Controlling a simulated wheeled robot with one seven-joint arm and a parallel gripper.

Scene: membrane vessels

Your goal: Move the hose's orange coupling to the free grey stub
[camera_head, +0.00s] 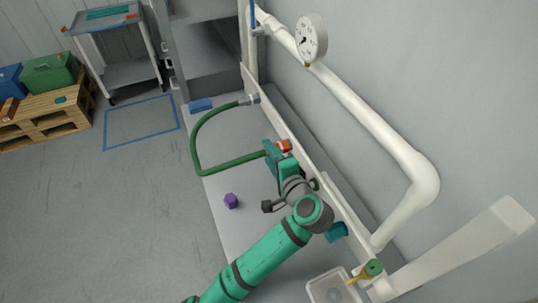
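The green hose (194,148) starts at a grey metal fitting (250,99) on the white rail and loops left and down to my gripper. The orange coupling (283,146) shows just beyond my gripper (278,155), close to the rail. My gripper is at the hose's near end, and its body hides the fingers and part of the coupling. I cannot tell whether the fingers are closed on it, or whether the coupling touches a stub. A small dark green piece (315,184) shows on the rail beside my wrist. I cannot make out a free grey stub; my arm covers part of the rail.
A white pipe (365,115) with a round gauge (311,38) runs along the wall. A teal object (337,232), a yellow-green valve (371,268) and a white bin (325,287) are near my arm. Open floor lies left.

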